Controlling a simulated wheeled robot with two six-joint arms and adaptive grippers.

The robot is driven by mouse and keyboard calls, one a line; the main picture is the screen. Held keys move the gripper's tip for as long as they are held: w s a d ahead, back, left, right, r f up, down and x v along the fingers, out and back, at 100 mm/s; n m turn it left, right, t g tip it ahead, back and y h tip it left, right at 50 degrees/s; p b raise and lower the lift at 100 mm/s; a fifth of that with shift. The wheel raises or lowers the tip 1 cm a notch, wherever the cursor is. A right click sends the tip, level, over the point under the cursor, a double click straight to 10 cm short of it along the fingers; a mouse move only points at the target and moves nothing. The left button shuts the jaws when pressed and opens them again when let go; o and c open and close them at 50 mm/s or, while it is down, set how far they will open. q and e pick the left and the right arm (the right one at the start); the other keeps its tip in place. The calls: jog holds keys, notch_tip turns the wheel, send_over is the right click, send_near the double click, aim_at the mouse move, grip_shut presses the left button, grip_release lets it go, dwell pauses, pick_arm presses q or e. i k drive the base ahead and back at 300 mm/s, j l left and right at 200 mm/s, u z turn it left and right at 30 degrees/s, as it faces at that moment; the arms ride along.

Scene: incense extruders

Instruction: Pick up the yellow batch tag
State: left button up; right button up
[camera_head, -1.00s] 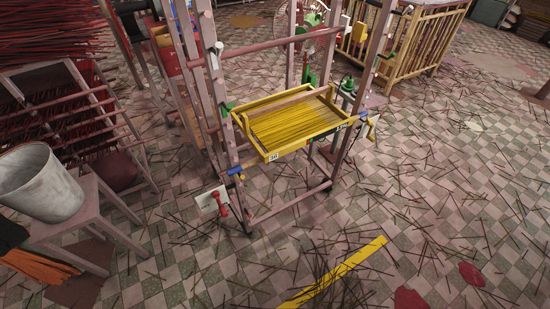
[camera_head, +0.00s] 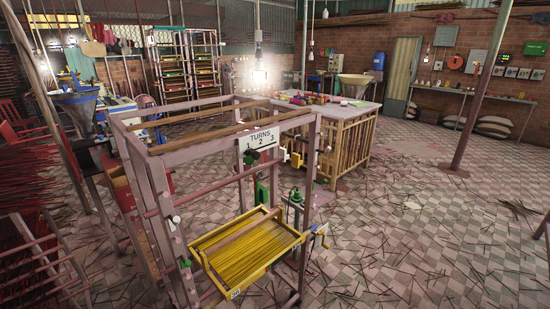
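No gripper of mine shows in the head view. I cannot pick out the yellow batch tag for certain. Two small yellow pieces hang on the near metal frame's right side: one yellow piece (camera_head: 283,154) below the "TURNS 1 2 3" sign (camera_head: 259,141), and a second yellow piece (camera_head: 297,160) just right of it. They are too small to tell whether either is a tag. A yellow tray (camera_head: 262,272) of yellow sticks sits low in the frame, with a small white label (camera_head: 236,293) on its near corner.
The pink metal frame (camera_head: 160,215) stands in the near middle. Behind it is a slatted wooden table (camera_head: 352,150) with small coloured things on top. A long shelf (camera_head: 475,93) runs along the right brick wall. The right floor (camera_head: 430,230) is open, strewn with loose sticks.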

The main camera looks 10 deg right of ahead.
aim_at(296, 160)
jog(key=i+l+z, duration=0.45)
jog(key=l, duration=0.15)
jog(key=i+l+z, duration=0.9)
jog(key=i+z, duration=0.45)
jog(key=i, duration=0.2)
jog(key=i+u, duration=0.4)
jog(key=i+l+u, duration=0.1)
jog(key=i+u, duration=0.25)
jog(key=i+l+u, duration=0.2)
jog(key=u, duration=0.2)
jog(key=i+u, duration=0.2)
jog(key=u, duration=0.3)
jog(key=i+l+u, duration=0.1)
jog(key=u, duration=0.4)
jog(key=i+l+u, duration=0.15)
jog(key=u, duration=0.3)
jog(key=i+l+u, duration=0.2)
jog(key=u, duration=0.3)
jog(key=i+l+u, duration=0.1)
jog(key=l+u, duration=0.2)
jog(key=u, duration=0.2)
jog(key=l+u, duration=0.3)
jog(key=u, duration=0.2)
jog(key=i+l+u, duration=0.2)
jog(key=l, duration=0.15)
jog(key=k+j, duration=0.05)
jog(key=k, duration=0.05)
